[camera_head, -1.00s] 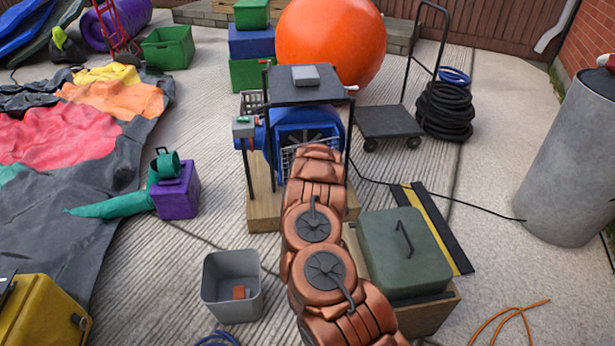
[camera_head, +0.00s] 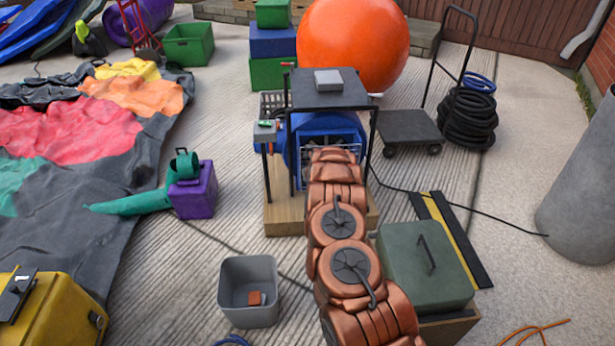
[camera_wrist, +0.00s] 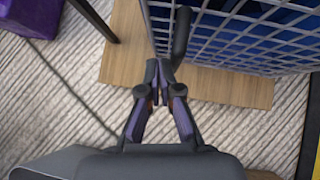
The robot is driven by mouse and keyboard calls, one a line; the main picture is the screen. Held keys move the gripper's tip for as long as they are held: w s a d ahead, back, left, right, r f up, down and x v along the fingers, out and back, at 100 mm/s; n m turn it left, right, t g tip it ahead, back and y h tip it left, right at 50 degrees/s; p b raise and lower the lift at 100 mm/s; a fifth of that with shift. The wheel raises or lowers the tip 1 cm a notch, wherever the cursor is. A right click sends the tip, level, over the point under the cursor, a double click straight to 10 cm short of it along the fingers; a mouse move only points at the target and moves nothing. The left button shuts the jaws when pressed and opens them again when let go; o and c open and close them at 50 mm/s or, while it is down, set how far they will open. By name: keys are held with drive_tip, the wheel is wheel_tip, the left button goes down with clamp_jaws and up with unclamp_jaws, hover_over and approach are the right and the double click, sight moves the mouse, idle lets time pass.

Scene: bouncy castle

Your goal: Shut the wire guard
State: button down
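The wire guard (camera_wrist: 235,40) is a pale grid at the upper right of the wrist view, with a dark bar-like handle (camera_wrist: 182,32) at its near left edge. In the head view, part of the guard (camera_head: 350,152) shows at the front of the blue blower (camera_head: 322,125), mostly hidden by my arm. The guard's exact angle is hard to tell. My gripper (camera_wrist: 159,68) has its fingertips together beside the lower end of the handle, touching it or very close. No handle shows clearly between the fingers. My arm hides the gripper in the head view.
The blower stands on a wooden base (camera_wrist: 120,60) within a dark frame with a top shelf (camera_head: 325,90). A switch box (camera_head: 265,130) sits at its left. A green-lidded box (camera_head: 425,265) stands right of my arm, a grey bin (camera_head: 249,290) left. Ribbed paving at the left is partly clear.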

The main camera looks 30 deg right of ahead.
drive_tip(key=shift+s+d+f+b, duration=0.1)
drive_tip(key=shift+s+d+b, duration=0.2)
drive_tip(key=shift+b, duration=0.3)
